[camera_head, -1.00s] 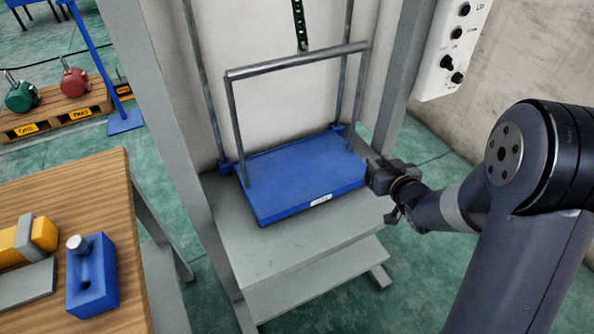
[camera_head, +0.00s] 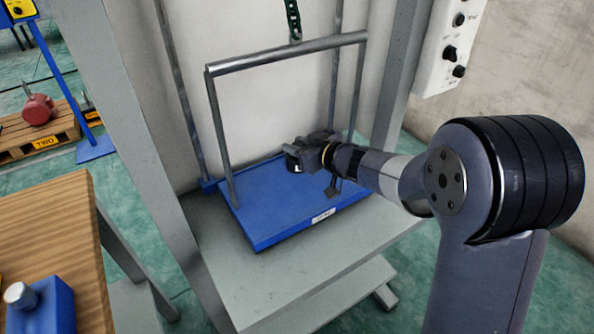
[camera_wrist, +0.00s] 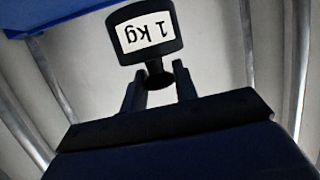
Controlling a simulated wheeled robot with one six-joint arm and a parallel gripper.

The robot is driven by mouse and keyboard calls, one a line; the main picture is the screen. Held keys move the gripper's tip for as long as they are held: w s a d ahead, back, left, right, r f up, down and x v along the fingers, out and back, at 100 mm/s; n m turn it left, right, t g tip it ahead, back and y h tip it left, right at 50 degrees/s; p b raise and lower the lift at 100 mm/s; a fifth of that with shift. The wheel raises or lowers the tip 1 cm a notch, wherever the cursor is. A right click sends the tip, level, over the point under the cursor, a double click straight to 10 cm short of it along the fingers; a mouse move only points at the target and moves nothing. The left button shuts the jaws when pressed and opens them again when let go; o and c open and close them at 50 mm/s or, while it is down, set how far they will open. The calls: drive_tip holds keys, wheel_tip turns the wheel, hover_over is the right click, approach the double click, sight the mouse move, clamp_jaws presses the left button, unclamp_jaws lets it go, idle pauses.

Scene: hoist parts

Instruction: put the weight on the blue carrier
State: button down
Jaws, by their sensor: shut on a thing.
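The blue carrier (camera_head: 275,215) is a flat platform hanging under a grey bar frame, low over a grey step. My gripper (camera_head: 308,158) is above the platform, inside the frame, right of its middle. It is shut on the weight (camera_head: 293,163), a small black piece with a white label. A blue edge, seemingly the carrier's (camera_wrist: 55,14), shows at the top left there. I cannot tell the exact gap between weight and platform.
The carrier's top bar (camera_head: 290,53) hangs from a dark chain (camera_head: 293,18), with grey uprights around it. A control box (camera_head: 450,45) is at the upper right. A wooden table (camera_head: 60,235) with a blue block (camera_head: 45,308) stands at the left. A pallet (camera_head: 35,140) lies behind.

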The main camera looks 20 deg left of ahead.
drive_tip(key=shift+f+b, duration=1)
drive_tip(key=shift+f, duration=1.7)
drive_tip(key=shift+f, duration=0.15)
drive_tip(key=c, duration=1.1)
unclamp_jaws()
drive_tip(key=shift+f, duration=0.1)
drive_tip(key=shift+s+d+r, duration=0.1)
drive_tip(key=shift+r, duration=0.1)
drive_tip(key=p+v, duration=0.2)
drive_tip(key=v, duration=1)
